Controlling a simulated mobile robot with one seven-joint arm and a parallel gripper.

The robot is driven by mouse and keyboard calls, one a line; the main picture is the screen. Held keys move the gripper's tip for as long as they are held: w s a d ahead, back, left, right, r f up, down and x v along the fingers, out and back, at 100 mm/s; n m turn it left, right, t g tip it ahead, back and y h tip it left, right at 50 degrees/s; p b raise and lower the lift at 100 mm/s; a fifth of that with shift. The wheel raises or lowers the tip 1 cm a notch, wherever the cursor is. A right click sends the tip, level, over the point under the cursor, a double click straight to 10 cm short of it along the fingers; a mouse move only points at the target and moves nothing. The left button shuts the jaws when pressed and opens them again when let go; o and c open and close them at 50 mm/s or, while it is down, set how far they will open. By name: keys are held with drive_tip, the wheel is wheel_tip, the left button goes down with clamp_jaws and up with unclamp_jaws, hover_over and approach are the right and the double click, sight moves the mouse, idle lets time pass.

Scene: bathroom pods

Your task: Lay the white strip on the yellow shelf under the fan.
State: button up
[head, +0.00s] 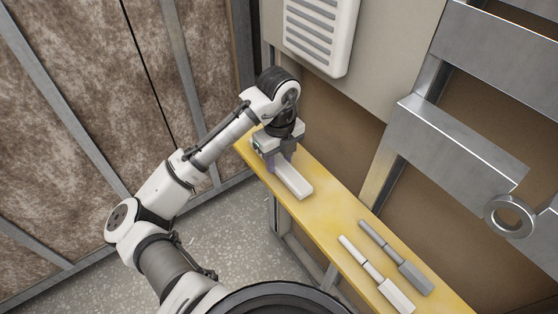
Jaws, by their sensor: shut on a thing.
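The white strip (294,181) is at the far left part of the yellow shelf (330,218). It lies lengthwise along the shelf, and I cannot tell whether it rests on the surface or is just above it. My gripper (277,161) points down and is shut on the strip's far end, covering that end. The fan (321,33), a white slatted unit, is on the wall above the shelf's far end.
A white-handled tool (376,273) and a grey tool (396,258) lie on the near right part of the shelf. Metal wall studs (455,143) and a metal ring (510,216) are at right. The shelf between strip and tools is clear.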

sight(279, 162)
drive_tip(key=shift+f, duration=0.65)
drive_tip(key=shift+f, duration=0.2)
drive_tip(key=o, duration=1)
drive_tip(key=shift+r, duration=0.15)
wheel_tip(279, 162, up, 12)
drive_tip(key=shift+b, duration=0.45)
drive_tip(key=shift+r, duration=0.1)
